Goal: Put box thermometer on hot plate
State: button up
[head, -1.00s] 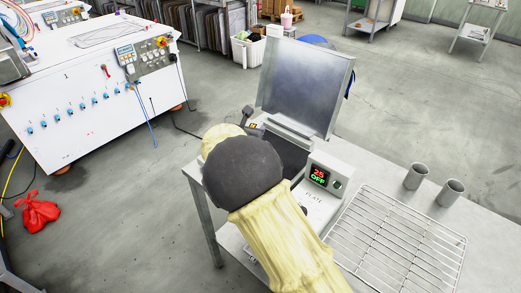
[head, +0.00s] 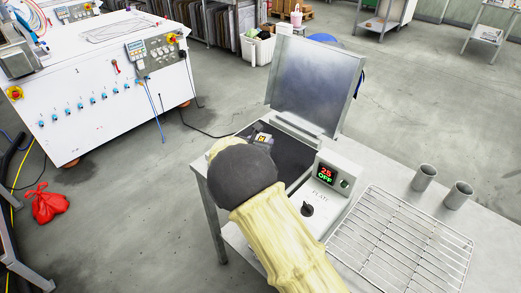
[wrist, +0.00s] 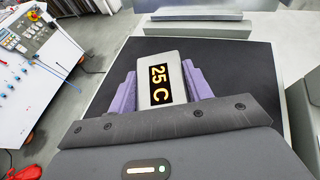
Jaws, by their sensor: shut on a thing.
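The box thermometer (wrist: 161,82) is a small grey box with an amber "25 C" display, in the wrist view. My gripper (wrist: 160,78) is shut on it, with a purple finger on each side. In the head view the thermometer (head: 262,138) shows small beyond my arm, over the hot plate's far left part. The hot plate (head: 294,156) has a dark flat surface, and its control box (head: 333,176) reads "25 OFF". The dark plate (wrist: 235,62) spreads behind and beneath the thermometer in the wrist view. I cannot tell whether the thermometer touches it.
A raised metal lid (head: 318,85) stands at the plate's back edge. A wire rack (head: 400,245) and two metal cups (head: 424,178) sit on the table to the right. A white machine (head: 100,105) stands at the left, with a red bag (head: 48,204) on the floor.

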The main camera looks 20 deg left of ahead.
jog(key=shift+f, duration=1.8)
jog(key=shift+f, duration=0.2)
jog(key=o, duration=1.2)
jog(key=shift+c, duration=0.2)
jog(key=shift+r, duration=0.1)
jog(key=shift+r, duration=0.15)
jog(key=shift+s, duration=0.3)
jog(key=b+v, duration=0.1)
jog(key=v, duration=1)
jog(key=shift+s+r, duration=0.15)
